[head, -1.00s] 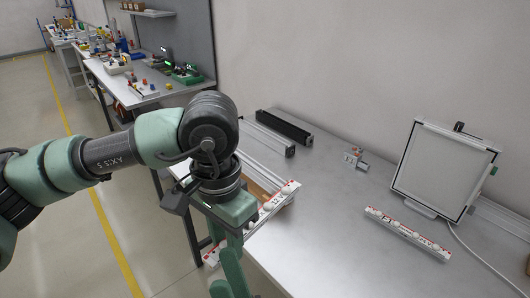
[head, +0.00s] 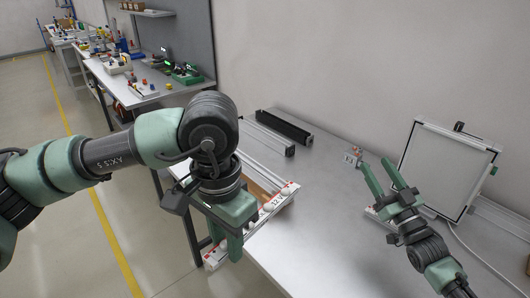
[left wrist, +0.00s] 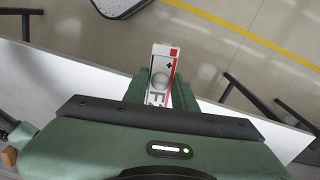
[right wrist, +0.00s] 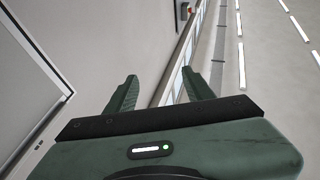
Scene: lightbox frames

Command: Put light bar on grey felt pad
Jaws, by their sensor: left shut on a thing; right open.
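The left wrist view shows the bar's end (left wrist: 161,75) between the fingers (left wrist: 155,95). A second, similar bar (head: 372,213) lies before the lightbox frame, mostly hidden by my right arm. My right gripper (head: 376,164) is open and empty above the table; its spread fingers (right wrist: 161,80) show in the right wrist view. I cannot make out a grey felt pad.
The upright lightbox frame (head: 447,172) stands at the right with a white cable. A black bar (head: 284,126) and metal rails lie at the back left. A small metal block with red marks (head: 352,156) is near the right fingertips. The table's middle is clear.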

